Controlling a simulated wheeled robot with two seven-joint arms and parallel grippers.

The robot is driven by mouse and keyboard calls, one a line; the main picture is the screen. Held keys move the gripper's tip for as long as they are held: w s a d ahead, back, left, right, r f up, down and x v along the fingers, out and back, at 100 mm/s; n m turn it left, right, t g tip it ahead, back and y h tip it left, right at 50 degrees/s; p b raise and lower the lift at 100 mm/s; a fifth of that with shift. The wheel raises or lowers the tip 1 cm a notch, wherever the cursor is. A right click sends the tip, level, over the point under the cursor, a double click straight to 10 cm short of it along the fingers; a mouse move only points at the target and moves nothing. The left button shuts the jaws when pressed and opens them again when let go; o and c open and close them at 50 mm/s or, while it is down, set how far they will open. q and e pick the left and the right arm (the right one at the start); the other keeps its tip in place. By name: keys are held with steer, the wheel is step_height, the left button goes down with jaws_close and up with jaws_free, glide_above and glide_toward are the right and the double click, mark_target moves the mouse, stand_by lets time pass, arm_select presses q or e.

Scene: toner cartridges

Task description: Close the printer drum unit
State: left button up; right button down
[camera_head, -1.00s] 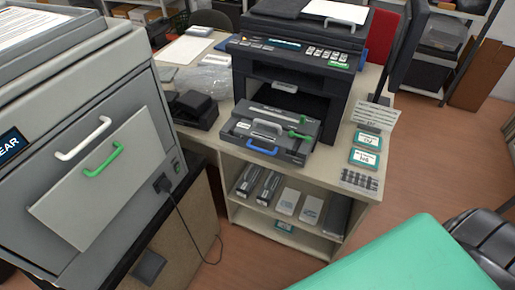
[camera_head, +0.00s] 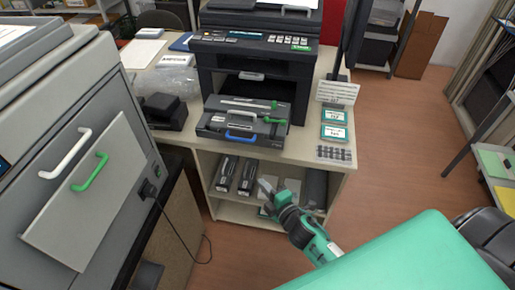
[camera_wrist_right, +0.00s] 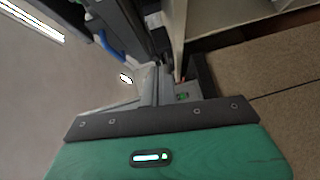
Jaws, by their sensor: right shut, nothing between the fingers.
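The black printer (camera_head: 218,72) stands on the desk with its front bay open. The dark grey drum unit (camera_head: 213,122) sits out in front of that bay, with a blue handle (camera_head: 241,138) on its front edge and a green lever (camera_head: 274,120) on its right. Whether it still joins the printer inside is hidden. My right gripper (camera_head: 265,187) is shut and empty, below and in front of the drum unit, before the desk's shelves. In the right wrist view a blue handle (camera_wrist_right: 106,43) shows at upper left, apart from the fingers. My left gripper is not in view.
The desk (camera_head: 300,148) has open shelves below holding toner cartridges (camera_head: 236,176). Two teal-edged cards (camera_head: 334,124) and a keypad (camera_head: 333,153) lie right of the printer. A large grey machine (camera_head: 75,110) stands at left, its power cord hanging.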

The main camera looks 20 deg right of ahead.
step_height(320, 180, up, 5)
steer(key=n+t, duration=0.1)
steer(key=w+p, duration=0.3)
steer(key=w, duration=1)
steer(key=shift+d+r, duration=0.2)
steer(key=shift+r, duration=0.05)
steer(key=shift+d, duration=0.1)
steer(key=w+d, duration=0.1)
steer(key=w, duration=0.1)
steer(key=w+d+b, duration=0.1)
steer(key=w+d, duration=0.1)
steer(key=w, duration=0.1)
steer(key=w+d, duration=0.2)
steer(key=shift+w+d, duration=0.15)
steer(key=shift+w, duration=0.15)
steer(key=shift+s, duration=0.1)
